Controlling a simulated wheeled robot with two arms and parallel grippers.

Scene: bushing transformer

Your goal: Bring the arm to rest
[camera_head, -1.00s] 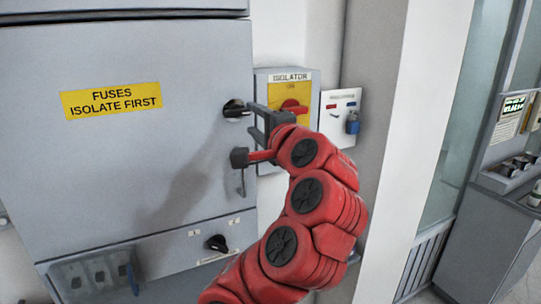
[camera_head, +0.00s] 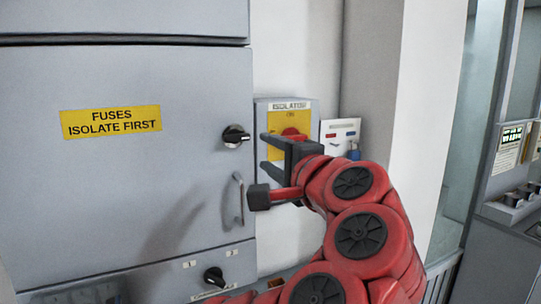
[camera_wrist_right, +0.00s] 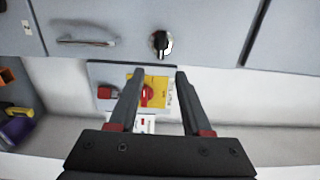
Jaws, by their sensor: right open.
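My red right arm comes in from the lower right, and its black right gripper (camera_head: 264,152) is open and empty. It is in front of the grey isolator box (camera_head: 260,112), right of a black door knob (camera_head: 236,136), apart from it. Its fingers partly cover the box's yellow plate and red rotary switch (camera_head: 292,132). In the right wrist view the open fingers (camera_wrist_right: 160,73) have nothing between them; the red switch (camera_wrist_right: 148,95) shows beyond, with the black knob (camera_wrist_right: 160,42) above. My left gripper is not in view.
A large grey cabinet (camera_head: 100,200) with a "FUSES ISOLATE FIRST" label (camera_head: 111,122) fills the left. Its door handle (camera_head: 238,198) and a lower black knob (camera_head: 214,277) are close to my arm. A pale pillar (camera_head: 422,100) stands at right.

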